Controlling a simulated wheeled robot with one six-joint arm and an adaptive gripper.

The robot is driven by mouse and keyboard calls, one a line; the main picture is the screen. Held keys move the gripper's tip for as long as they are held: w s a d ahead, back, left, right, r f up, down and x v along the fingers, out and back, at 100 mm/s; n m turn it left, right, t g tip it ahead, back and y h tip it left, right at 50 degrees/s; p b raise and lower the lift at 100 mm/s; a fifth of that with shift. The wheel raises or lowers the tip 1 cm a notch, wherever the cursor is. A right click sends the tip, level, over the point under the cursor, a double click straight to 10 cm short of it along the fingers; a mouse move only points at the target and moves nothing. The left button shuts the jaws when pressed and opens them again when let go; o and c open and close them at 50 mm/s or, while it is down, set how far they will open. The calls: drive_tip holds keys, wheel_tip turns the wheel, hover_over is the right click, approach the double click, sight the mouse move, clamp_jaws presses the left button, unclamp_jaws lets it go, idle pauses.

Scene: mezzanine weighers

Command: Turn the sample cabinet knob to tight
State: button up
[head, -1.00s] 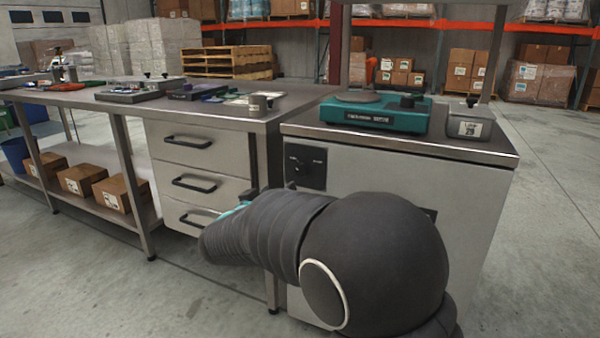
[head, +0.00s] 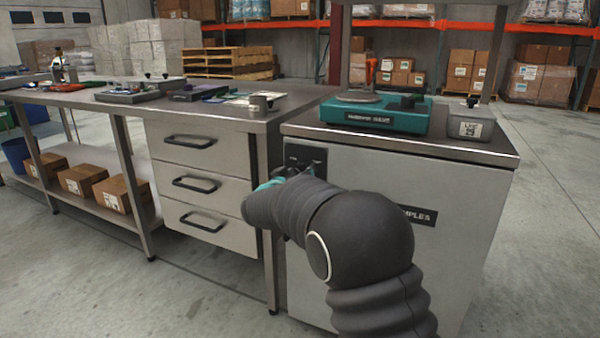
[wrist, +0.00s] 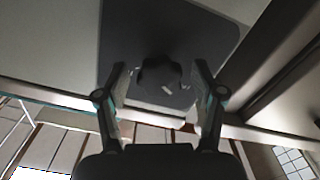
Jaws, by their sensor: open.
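The sample cabinet (head: 400,270) is a grey box at the right with a label that partly reads "...MPLES". Its black knob plate (head: 306,156) is at the upper left of its front, partly covered by my arm. In the wrist view the dark, lobed knob (wrist: 160,76) stands on the dark plate (wrist: 208,40). My gripper (wrist: 160,92) is open, with one finger on each side of the knob and gaps between. In the head view my gripper (head: 285,178) is at the plate and mostly hidden by my arm. The knob's setting marks cannot be read.
A teal scale (head: 375,113) and a grey block with a label (head: 470,124) stand on the cabinet top. A drawer unit (head: 200,185) under the steel bench (head: 235,112) is just left of the cabinet. The floor in front is clear.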

drive_tip(key=shift+w, duration=0.1)
drive_tip(key=c, duration=1.2)
drive_tip(key=shift+o, duration=0.2)
drive_tip(key=m+b, duration=0.1)
drive_tip(key=m, duration=0.4)
drive_tip(key=shift+m, duration=0.3)
drive_tip(key=m+b, duration=0.3)
drive_tip(key=m, duration=0.3)
drive_tip(key=shift+f, duration=0.1)
drive_tip(key=m+b, duration=0.4)
drive_tip(key=m, duration=0.2)
drive_tip(key=shift+m, duration=0.4)
drive_tip(key=m+b, duration=0.1)
drive_tip(key=m, duration=0.4)
drive_tip(key=shift+r+m, duration=0.2)
drive_tip(key=shift+m, duration=0.1)
